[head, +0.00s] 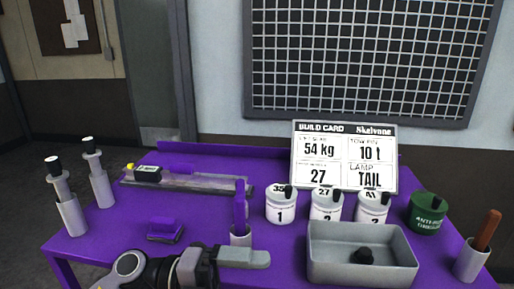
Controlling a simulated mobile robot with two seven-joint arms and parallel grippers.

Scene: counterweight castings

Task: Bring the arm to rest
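My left arm comes in at the bottom of the head view, low over the front edge of the purple table (270,262). Its gripper (256,258) points to the right. The fingers show as one grey block from the side, so I cannot tell whether they are open or shut, and I see nothing held. The gripper is just in front of a small grey cup with a purple-handled tool (240,205) and left of a grey tray (320,270). My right gripper is not in view.
The tray holds a small black thing (364,257). Behind it stand white numbered canisters (281,208), a green canister (427,218) and a build card (343,155). Left are two grey cylinders (72,215), a purple block (165,230) and a long grey bar (200,184). A wooden-handled tool (488,230) stands right.

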